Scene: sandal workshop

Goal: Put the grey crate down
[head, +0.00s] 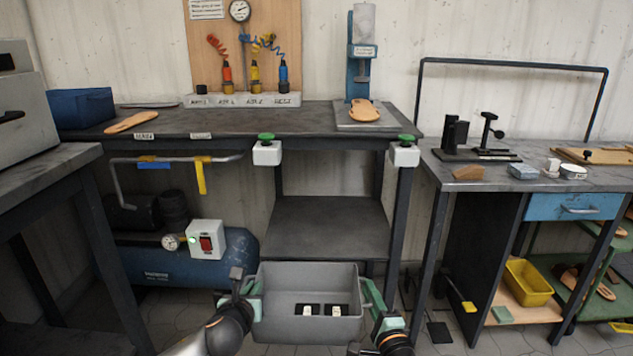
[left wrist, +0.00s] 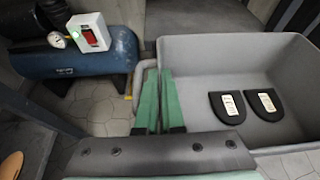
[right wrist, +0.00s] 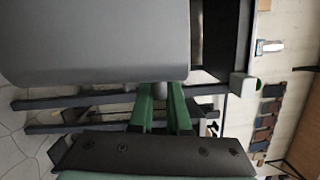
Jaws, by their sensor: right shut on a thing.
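The grey crate (head: 305,325) is in front of me at the bottom middle of the head view, level and between my two grippers. Two black rounded pads with pale labels lie flat inside it; they also show in the left wrist view. My left gripper (head: 252,298) is at the crate's left end, its green fingers close together at the handle (left wrist: 140,90). My right gripper (head: 373,298) is shut on the crate's right end; its fingers reach the side wall in the right wrist view (right wrist: 160,100). The crate's underside is hidden.
Beyond the crate stands a dark workbench (head: 300,118) with a lower shelf (head: 325,230) whose top is bare. A blue compressor tank (head: 160,262) is at left under the bench. A second bench (head: 520,183) with a yellow bin (head: 528,283) below stands at right.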

